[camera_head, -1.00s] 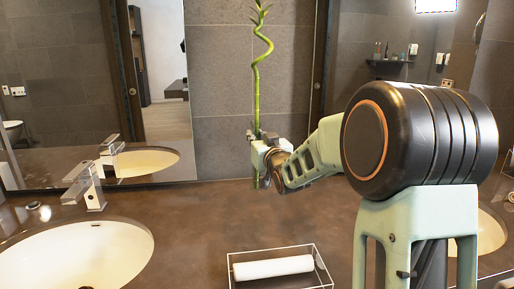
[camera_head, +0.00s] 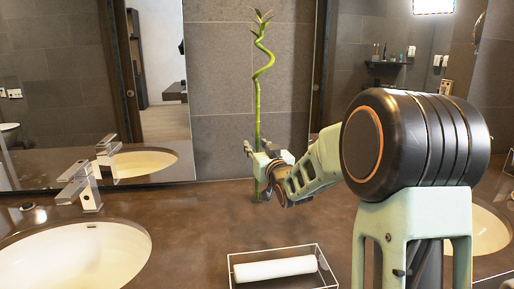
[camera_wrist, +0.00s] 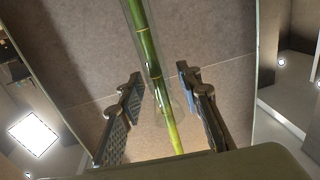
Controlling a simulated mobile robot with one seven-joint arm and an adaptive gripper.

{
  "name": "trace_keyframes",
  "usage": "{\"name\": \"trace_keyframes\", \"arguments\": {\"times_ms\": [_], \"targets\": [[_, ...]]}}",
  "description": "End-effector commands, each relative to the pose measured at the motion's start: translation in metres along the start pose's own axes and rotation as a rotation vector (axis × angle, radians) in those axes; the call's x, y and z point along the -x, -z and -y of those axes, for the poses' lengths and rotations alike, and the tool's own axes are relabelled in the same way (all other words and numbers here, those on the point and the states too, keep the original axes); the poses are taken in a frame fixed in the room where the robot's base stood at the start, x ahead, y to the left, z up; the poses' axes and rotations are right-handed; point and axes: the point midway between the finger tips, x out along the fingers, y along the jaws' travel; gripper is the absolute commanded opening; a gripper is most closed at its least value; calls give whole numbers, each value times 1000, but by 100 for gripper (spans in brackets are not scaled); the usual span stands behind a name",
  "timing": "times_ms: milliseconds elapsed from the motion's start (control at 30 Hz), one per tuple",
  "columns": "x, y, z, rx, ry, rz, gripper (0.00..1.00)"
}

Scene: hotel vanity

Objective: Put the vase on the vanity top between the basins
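The vase (camera_wrist: 178,98) is a slim clear glass tube with a green bamboo stalk (camera_head: 257,103) in it. The stalk has a spiral upper part and a leafy top. The vase stands upright at the back of the brown vanity top (camera_head: 190,215), between the left and right basins. My gripper (camera_head: 258,150) is around its lower part. In the wrist view, the two fingers (camera_wrist: 160,88) are spread on either side of the glass, with a visible gap on the left. The gripper appears open. The vase's foot is hard to see against the counter.
The left basin (camera_head: 75,262) has a square tap (camera_head: 82,185); the right basin (camera_head: 488,232) is partly behind my arm. A wire tray (camera_head: 322,262) with a white rolled towel (camera_head: 275,268) lies at front centre. Mirrors and a grey tiled wall (camera_head: 222,90) stand behind.

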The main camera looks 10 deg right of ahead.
Motion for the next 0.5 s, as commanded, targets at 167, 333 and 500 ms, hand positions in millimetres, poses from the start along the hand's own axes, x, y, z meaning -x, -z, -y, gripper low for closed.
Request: {"name": "trace_keyframes", "arguments": {"times_ms": [167,333,500], "targets": [[0,1,0,0,0,0,32],[6,4,0,1,-1,-1,32],[36,3,0,2,-2,0,32]]}}
